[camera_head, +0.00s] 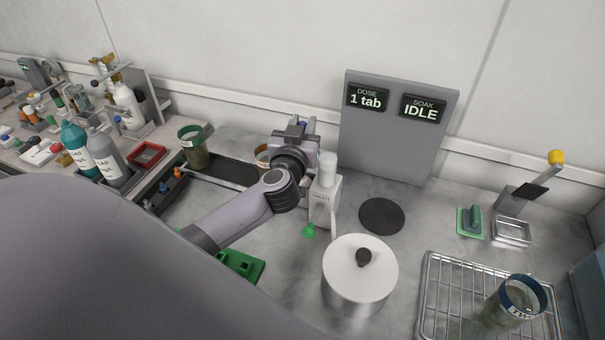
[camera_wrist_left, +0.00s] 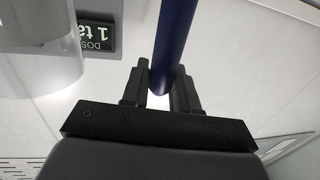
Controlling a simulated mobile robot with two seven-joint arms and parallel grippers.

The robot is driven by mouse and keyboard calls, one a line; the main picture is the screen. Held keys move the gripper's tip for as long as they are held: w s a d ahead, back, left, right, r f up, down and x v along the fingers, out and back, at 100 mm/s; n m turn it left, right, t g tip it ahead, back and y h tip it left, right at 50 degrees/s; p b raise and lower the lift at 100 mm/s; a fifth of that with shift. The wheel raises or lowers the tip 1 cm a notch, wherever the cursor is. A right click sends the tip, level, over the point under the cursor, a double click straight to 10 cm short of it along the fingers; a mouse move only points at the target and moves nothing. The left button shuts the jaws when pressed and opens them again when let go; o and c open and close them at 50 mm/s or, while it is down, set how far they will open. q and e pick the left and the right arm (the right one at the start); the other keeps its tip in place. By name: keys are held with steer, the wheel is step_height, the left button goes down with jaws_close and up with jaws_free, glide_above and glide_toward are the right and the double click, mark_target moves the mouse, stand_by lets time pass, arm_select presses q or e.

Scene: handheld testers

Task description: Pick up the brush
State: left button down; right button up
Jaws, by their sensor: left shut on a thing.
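My left gripper (camera_head: 298,135) is over the counter behind the white dispenser, near the grey display panel. In the left wrist view its fingers (camera_wrist_left: 160,85) are shut on a dark blue rod (camera_wrist_left: 175,45), which looks like the handle of the brush. The rod runs up out of the top of that view. In the head view only small blue bits show by the gripper, and the brush's bristle end is hidden or out of view. My right gripper is not in view.
The white dispenser (camera_head: 323,188) stands close beside my left gripper. A lidded pot (camera_head: 360,272) is in front, with a dark round pad (camera_head: 381,216) behind it. An orange-rimmed cup (camera_head: 262,155) is left of the gripper. A wire rack (camera_head: 436,290) holds a blue-rimmed jar (camera_head: 521,293).

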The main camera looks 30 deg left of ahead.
arm_select(q)
step_height(320, 180, up, 20)
stand_by(0.7)
